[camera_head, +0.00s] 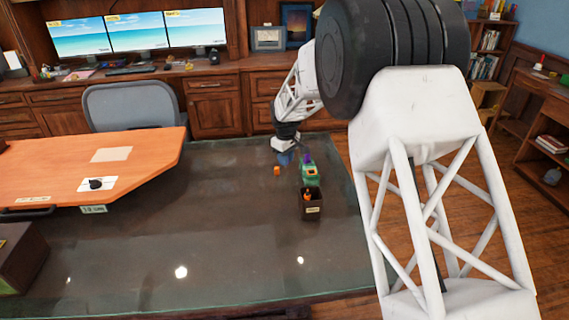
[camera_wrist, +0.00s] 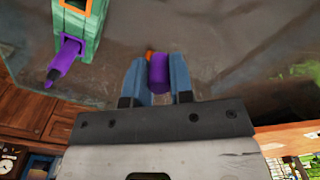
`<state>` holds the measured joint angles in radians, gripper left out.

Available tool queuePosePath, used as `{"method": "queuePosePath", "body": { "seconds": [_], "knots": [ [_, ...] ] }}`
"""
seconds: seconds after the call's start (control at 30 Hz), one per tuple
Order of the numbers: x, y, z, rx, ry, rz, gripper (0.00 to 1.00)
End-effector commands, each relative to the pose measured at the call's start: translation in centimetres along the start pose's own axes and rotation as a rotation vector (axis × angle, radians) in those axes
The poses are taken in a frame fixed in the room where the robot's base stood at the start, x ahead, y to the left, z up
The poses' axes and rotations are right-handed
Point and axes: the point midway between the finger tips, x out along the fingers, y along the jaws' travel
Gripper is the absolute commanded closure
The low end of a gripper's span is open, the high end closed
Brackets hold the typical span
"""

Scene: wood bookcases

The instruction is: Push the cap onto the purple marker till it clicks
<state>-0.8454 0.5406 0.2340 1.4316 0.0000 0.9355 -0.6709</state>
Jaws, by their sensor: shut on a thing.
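My gripper (camera_wrist: 158,92) is shut on a purple cap (camera_wrist: 158,72), a short cylinder between its two blue-grey fingers. In the head view my gripper (camera_head: 285,157) is low over the glass-topped desk, left of the green holder, and the cap cannot be made out. In the head view the marker (camera_head: 307,157) shows small at the far end of the holder (camera_head: 308,173).
A small orange block (camera_head: 277,171) lies left of the holder. A dark brown cup (camera_head: 311,206) with an orange item stands just in front of the holder. The glass desk top (camera_head: 200,230) is mostly clear to the left and front. A wooden desk (camera_head: 130,165) adjoins at left.

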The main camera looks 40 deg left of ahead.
Motion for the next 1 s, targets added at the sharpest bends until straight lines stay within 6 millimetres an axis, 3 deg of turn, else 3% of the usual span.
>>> {"method": "queuePosePath", "body": {
  "seconds": [0.6, 0.8, 1.0],
  "knots": [
    [-6.2, 10.4, -0.2, 0.239, 0.002, 0.001, 1.0],
    [-7.4, 12.4, 0.1, 0.29, 0.001, 0.001, 1.0],
    [-8.0, 13.1, 0.3, 0.309, 0.001, 0.0, 1.0]
  ]
}}
